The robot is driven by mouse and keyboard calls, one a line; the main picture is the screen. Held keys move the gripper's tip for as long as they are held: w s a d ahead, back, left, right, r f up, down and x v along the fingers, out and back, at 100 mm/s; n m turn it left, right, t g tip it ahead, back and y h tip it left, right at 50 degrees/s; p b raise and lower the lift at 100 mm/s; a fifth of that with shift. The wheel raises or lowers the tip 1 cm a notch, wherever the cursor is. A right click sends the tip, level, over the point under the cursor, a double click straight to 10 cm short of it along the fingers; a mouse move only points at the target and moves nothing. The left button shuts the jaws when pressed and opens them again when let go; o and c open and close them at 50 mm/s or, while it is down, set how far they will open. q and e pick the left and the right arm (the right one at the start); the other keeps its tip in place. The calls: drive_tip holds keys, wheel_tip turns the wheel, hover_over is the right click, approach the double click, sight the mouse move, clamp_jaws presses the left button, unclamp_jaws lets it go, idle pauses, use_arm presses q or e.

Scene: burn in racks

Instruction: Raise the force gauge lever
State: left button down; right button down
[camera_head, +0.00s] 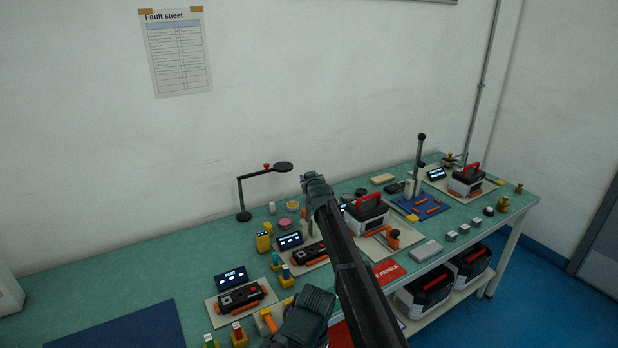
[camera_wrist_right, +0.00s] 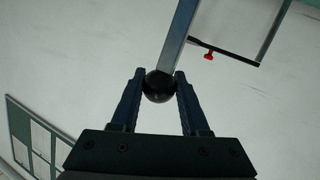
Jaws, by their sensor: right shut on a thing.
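My right gripper (camera_wrist_right: 158,82) is shut on a round black knob (camera_wrist_right: 158,88), with one finger on each side of it. In the right wrist view a flat grey lever bar (camera_wrist_right: 180,38) runs from the knob up to the top edge, tilted a little to the right. In the head view my right arm reaches over the bench from the bottom right, and its far end hides the held knob and bar. The gauge's body cannot be made out there.
The green bench (camera_head: 120,320) is crowded. A lamp (camera_head: 242,195) with a red knob stands left of my arm's end. To the right are a red-handled case (camera_head: 368,217) and an upright black-knobbed lever (camera_head: 420,158) by a blue mat. The wall behind is bare around the fault sheet (camera_head: 178,55).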

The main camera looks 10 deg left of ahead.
drive_tip(key=shift+w+a, duration=0.2)
drive_tip(key=shift+a, duration=0.1)
drive_tip(key=shift+c, duration=2.2)
unclamp_jaws()
drive_tip(key=shift+s, duration=0.1)
drive_tip(key=shift+s+d, duration=0.1)
drive_tip(key=shift+s, duration=0.1)
drive_tip(key=p+v, duration=0.3)
drive_tip(key=v, duration=1)
drive_tip(key=shift+s, duration=0.1)
